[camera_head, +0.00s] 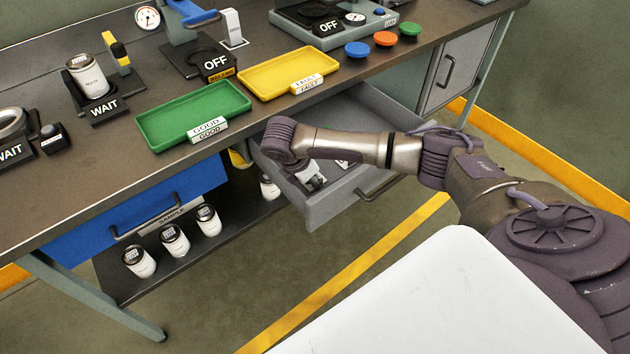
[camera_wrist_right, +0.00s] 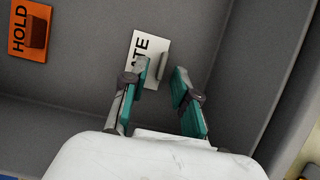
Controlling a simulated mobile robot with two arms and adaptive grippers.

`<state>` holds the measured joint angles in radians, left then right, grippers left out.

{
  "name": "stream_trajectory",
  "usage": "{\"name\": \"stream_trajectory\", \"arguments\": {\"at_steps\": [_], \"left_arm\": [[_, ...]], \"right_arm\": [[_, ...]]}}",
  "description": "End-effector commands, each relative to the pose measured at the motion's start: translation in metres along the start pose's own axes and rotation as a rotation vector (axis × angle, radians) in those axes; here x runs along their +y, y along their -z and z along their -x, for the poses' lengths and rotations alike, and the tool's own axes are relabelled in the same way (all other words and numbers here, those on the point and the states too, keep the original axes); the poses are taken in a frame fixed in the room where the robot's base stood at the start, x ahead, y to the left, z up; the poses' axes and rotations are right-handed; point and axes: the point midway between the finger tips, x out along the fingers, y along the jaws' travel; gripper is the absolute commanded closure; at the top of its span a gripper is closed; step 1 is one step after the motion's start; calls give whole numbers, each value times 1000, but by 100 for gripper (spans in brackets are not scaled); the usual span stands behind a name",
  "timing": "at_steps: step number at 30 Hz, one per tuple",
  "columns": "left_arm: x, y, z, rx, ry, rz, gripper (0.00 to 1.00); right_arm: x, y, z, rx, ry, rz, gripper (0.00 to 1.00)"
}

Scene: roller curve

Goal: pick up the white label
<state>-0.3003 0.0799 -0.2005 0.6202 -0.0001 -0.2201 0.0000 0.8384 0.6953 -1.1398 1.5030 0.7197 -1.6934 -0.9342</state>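The white label (camera_wrist_right: 148,48) lies on the grey drawer floor in the right wrist view, with the black letters "ATE" showing and a small raised tab at its lower right. The left finger hides part of its lettering. My right gripper (camera_wrist_right: 161,78) is open and points down at the label. Its teal fingertips are apart, with the tab seen between them; I cannot tell the exact height or any contact. In the head view my right arm reaches over the open grey drawer, and the gripper (camera_head: 314,180) is partly hidden under the wrist. My left gripper is not in view.
An orange "HOLD" label (camera_wrist_right: 29,30) lies in the drawer, left of the white one. Grey drawer walls (camera_head: 352,190) stand around the gripper. Above are the workbench (camera_head: 290,120), a green tray (camera_head: 165,125) and a yellow tray (camera_head: 262,82).

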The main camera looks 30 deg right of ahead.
Motion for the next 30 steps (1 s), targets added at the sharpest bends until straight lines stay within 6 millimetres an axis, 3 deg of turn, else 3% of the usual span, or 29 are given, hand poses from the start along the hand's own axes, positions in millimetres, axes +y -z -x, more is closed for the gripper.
{"name": "stream_trajectory", "arguments": {"at_steps": [1,4,17,30], "left_arm": [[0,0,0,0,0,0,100],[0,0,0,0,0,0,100],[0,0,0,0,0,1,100],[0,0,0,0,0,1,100]], "right_arm": [[0,0,0,0,0,0,85],[0,0,0,0,0,0,100],[1,-2,6,0,-1,-1,100],[1,-32,78,1,-3,0,100]]}}
